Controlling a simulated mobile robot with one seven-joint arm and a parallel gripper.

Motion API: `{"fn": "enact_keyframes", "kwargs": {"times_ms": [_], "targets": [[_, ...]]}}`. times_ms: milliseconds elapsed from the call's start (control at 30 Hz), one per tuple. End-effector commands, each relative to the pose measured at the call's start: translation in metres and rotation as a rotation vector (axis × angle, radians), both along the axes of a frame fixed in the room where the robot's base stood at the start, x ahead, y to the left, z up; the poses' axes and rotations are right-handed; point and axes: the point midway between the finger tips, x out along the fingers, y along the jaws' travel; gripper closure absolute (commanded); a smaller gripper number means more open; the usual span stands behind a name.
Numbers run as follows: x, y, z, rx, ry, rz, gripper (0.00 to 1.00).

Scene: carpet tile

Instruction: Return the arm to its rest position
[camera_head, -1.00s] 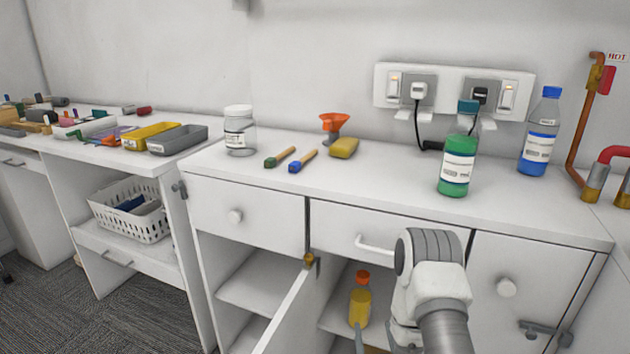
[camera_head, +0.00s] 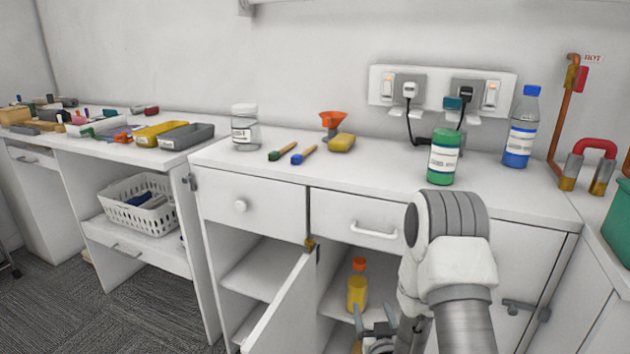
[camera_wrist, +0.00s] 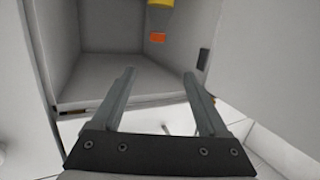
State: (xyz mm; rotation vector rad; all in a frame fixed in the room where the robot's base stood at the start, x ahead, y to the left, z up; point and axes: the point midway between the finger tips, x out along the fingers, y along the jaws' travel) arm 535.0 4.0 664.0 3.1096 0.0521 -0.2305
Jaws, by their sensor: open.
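My gripper (camera_wrist: 158,85) is open and empty in the wrist view, its two grey fingers spread apart and pointing into the open cabinet. In the head view my gripper (camera_head: 376,318) shows low in front of the cabinet opening, partly hidden by my white arm. A yellow bottle with an orange cap (camera_head: 357,287) stands upright on the cabinet shelf just beyond the fingers. In the wrist view the bottle's orange cap (camera_wrist: 158,38) and yellow body show at the top, apart from the fingers.
The open cabinet door (camera_head: 282,300) stands out left of my gripper. The drawer handle (camera_head: 374,229) juts out above. On the counter are a green bottle (camera_head: 442,160), a blue bottle (camera_head: 519,130), brushes, a sponge (camera_head: 341,143) and a jar (camera_head: 244,128). A white basket (camera_head: 140,204) sits further left.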

Motion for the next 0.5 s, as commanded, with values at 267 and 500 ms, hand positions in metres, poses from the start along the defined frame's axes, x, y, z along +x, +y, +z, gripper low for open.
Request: {"fn": "enact_keyframes", "kwargs": {"times_ms": [267, 500], "targets": [[0.016, 0.000, 0.059, -0.025, 0.149, 0.009, 0.23], [0.004, -0.002, 0.108, -0.039, 0.292, 0.004, 0.23]]}}
